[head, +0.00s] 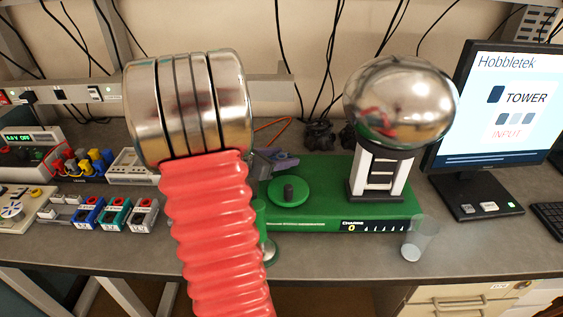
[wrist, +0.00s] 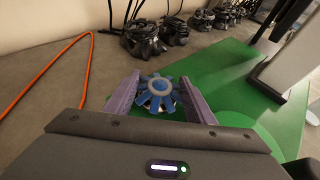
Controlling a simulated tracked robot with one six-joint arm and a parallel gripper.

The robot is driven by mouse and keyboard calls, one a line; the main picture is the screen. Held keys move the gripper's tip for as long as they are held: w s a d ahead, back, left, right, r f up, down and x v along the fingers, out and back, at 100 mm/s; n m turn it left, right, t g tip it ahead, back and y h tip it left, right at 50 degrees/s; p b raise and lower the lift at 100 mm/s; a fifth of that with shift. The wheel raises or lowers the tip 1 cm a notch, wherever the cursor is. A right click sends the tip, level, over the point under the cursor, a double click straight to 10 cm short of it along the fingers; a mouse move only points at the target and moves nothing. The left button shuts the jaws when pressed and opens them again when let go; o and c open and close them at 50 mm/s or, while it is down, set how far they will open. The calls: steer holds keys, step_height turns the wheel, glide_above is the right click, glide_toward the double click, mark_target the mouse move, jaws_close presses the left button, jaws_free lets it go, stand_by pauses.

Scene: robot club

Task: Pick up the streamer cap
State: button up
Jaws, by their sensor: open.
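A blue cap with strips radiating from a pale ring (wrist: 158,88), which looks like the streamer cap, sits between the two fingers in the wrist view. My gripper (wrist: 160,77) is open, with one purple finger on each side of the cap. I cannot tell whether either finger touches it. In the head view the purple fingers of my gripper (head: 282,160) show just right of my arm, over the back left of the green base (head: 330,203). I cannot make out the cap in the head view.
A chrome dome (head: 399,101) on a white tower (head: 381,176) stands on the green base. A green disc (head: 289,190) lies near my gripper. Dark clamp-like objects (wrist: 145,40) and an orange cable (wrist: 62,62) lie behind.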

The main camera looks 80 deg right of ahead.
steer(key=shift+c, duration=0.3)
steer(key=shift+a+f, duration=0.1)
steer(key=shift+f, duration=0.1)
steer(key=c, duration=1.1)
